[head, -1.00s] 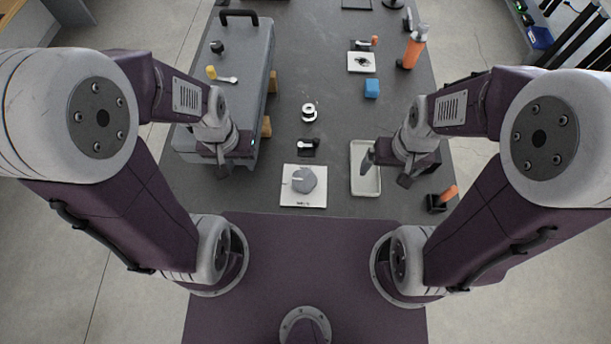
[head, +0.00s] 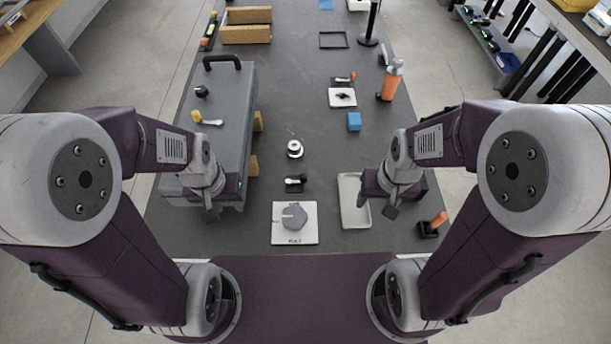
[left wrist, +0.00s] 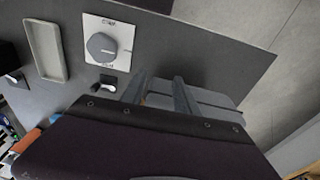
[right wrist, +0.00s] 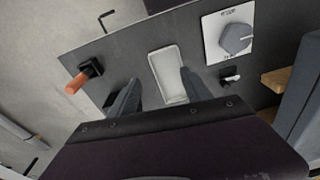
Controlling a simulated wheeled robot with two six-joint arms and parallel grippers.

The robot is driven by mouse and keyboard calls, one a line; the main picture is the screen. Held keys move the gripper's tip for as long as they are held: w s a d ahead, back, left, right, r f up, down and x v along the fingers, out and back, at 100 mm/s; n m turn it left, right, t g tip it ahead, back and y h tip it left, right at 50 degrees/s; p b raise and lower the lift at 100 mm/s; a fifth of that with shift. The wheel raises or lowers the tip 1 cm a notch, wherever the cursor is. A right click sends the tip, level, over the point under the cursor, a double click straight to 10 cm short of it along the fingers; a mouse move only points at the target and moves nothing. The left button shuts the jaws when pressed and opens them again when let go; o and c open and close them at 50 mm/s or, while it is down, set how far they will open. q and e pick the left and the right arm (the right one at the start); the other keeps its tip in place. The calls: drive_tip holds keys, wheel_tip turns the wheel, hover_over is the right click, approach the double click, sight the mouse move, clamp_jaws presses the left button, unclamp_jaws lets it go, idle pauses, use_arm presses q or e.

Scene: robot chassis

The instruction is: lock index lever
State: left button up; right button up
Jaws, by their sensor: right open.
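Which part is the index lever is not clear. A grey dial (head: 290,217) with a pale pointer sits on a white labelled plate (head: 308,236) near the table's front. The dial also shows in the left wrist view (left wrist: 101,46) and the right wrist view (right wrist: 235,39). Just behind it is a small black base with a short lever (head: 294,184). A yellow-knobbed lever (head: 208,121) is on the grey case. My left gripper (head: 210,214) is open and empty, left of the plate. My right gripper (head: 390,212) is open beside the white tray; both are apart from these parts.
The white tray (head: 346,215) lies right of the dial, and a black holder with an orange handle (head: 428,228) stands further right. The grey case (head: 237,95) fills the left side.

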drive_tip(key=m, duration=0.2)
drive_tip(key=shift+w+a+m, duration=0.2)
drive_tip(key=shift+w+m, duration=0.1)
drive_tip(key=c, duration=0.5)
drive_tip(key=w+m, duration=0.1)
drive_tip(key=m, duration=0.2)
drive_tip(key=w+a+m+t, duration=0.1)
drive_tip(key=m, duration=0.2)
drive_tip(key=w+a+m+y, duration=0.1)
drive_tip(key=m, duration=0.2)
drive_tip(key=shift+w+a+r+t, duration=0.1)
drive_tip(key=shift+w+r+t, duration=0.05)
drive_tip(key=shift+r+t, duration=0.15)
clamp_jaws()
drive_tip(key=w+a+f+m+b, duration=0.1)
drive_tip(key=w+a+f+m, duration=0.1)
drive_tip(key=m, duration=0.6)
drive_tip(key=w+a+f+m+y+b, duration=0.1)
drive_tip(key=w+a+f+m+b, duration=0.1)
drive_tip(key=a+f+m, duration=0.2)
drive_tip(key=a+m, duration=0.2)
drive_tip(key=m, duration=0.2)
drive_tip(key=shift+w+f+t, duration=0.15)
drive_tip(key=shift+w+t, duration=0.1)
drive_tip(key=shift+t, duration=0.15)
